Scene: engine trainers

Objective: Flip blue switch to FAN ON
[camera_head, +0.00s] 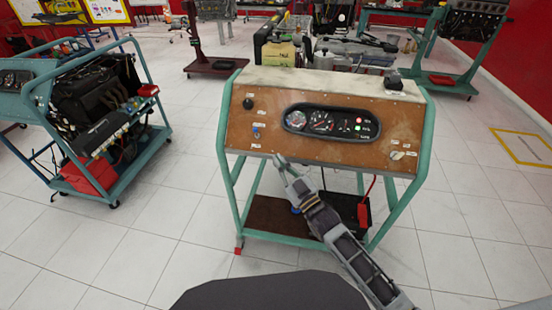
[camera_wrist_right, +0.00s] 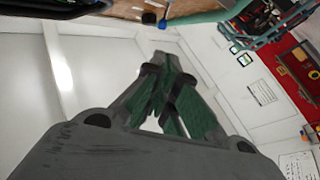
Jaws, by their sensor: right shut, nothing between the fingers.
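The blue switch (camera_head: 256,132) is a small toggle on the left part of the brown control panel (camera_head: 270,145) of the engine trainer. Small labels sit above and below it, too small to read. A small blue part, seemingly this switch (camera_wrist_right: 163,24), also shows at the top of the right wrist view. My right gripper (camera_head: 279,160) is at the panel's lower edge, below and to the right of the switch and apart from it. Its fingers (camera_wrist_right: 160,58) are shut and empty. My left gripper is not in view.
A black knob (camera_head: 248,103) sits above the switch. The gauge cluster (camera_head: 332,121) is to its right, and a light knob (camera_head: 397,155) is at the panel's far right. Another engine trainer (camera_head: 95,120) stands at the left. Tiled floor is clear around the stand.

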